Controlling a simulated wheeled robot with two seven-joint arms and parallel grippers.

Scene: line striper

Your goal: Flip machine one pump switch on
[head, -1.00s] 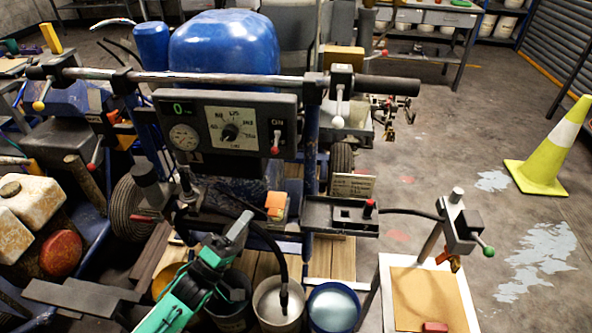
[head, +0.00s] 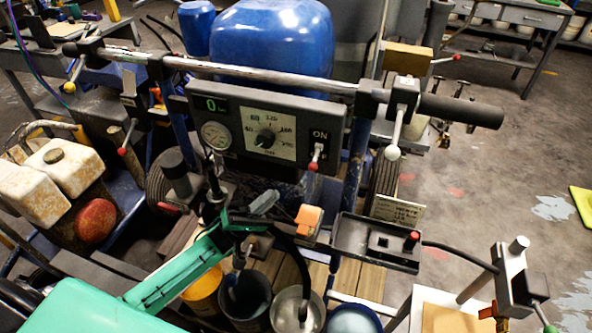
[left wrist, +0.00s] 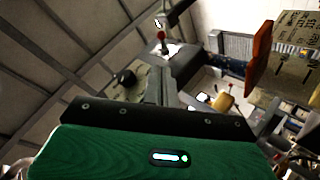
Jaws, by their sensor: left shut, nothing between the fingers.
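The dark control panel (head: 268,118) hangs below the machine's handlebar in the head view. At its right end is the pump switch (head: 316,155), a small toggle with a red tip pointing down below the "ON" mark. The switch's red tip also shows in the left wrist view (left wrist: 161,36), at the upper middle. My left gripper (head: 264,204) is shut and empty. In the head view it appears below the panel, lower left of the switch and apart from it. My right gripper is not in view.
A white-knobbed lever (head: 393,152) hangs from the bar right of the panel. An orange block (head: 308,219) sits close right of my left gripper. A grey tray (head: 378,241) with a red knob is further right. Several buckets stand below.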

